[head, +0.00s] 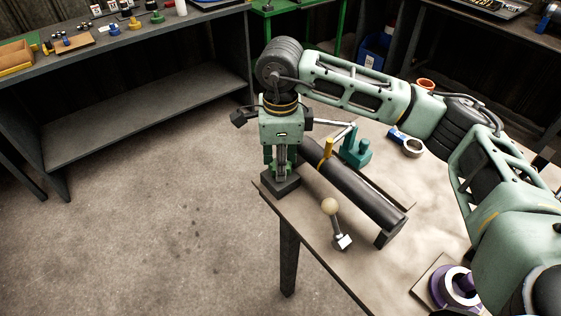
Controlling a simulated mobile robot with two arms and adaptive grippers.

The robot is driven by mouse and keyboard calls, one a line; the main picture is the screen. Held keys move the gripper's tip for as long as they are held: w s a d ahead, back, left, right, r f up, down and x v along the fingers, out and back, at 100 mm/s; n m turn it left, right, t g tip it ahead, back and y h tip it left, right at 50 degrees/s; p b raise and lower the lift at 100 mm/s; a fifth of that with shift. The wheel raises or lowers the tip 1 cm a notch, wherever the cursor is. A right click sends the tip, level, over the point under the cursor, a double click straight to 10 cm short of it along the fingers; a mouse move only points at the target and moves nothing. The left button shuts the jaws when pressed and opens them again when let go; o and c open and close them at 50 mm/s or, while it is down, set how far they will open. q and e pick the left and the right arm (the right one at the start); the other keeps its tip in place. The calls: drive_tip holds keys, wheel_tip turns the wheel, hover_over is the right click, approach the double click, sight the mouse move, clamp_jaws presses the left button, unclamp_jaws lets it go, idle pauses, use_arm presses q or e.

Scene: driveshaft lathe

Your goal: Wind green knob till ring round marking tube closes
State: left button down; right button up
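The dark marking tube (355,195) lies slantwise along the table. A thin yellow ring (325,153) is around it near its far end. I cannot tell whether the ring is closed. A pale rod (342,132) leads from near the ring towards a teal-green stand (357,150) behind the tube. My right gripper (281,172) points down at the tube's far left end, just above a dark block (280,187). No green knob shows clearly; the gripper may hide it. The finger gap is too small and dark to read. My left gripper is out of view.
A purple ring part (454,287) is near right. Open floor lies left, before a dark bench (120,105).

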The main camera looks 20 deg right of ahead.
drive_tip(key=shift+s+a+f, duration=0.1)
drive_tip(key=shift+s+f, duration=0.05)
drive_tip(key=shift+s, duration=0.1)
drive_tip(key=o, duration=0.8)
drive_tip(key=shift+o, duration=1.2)
drive_tip(key=shift+s, duration=0.1)
drive_tip(key=shift+w+r, duration=0.2)
drive_tip(key=shift+r, duration=0.45)
wheel_tip(320, 180, up, 11)
drive_tip(key=shift+s, duration=0.1)
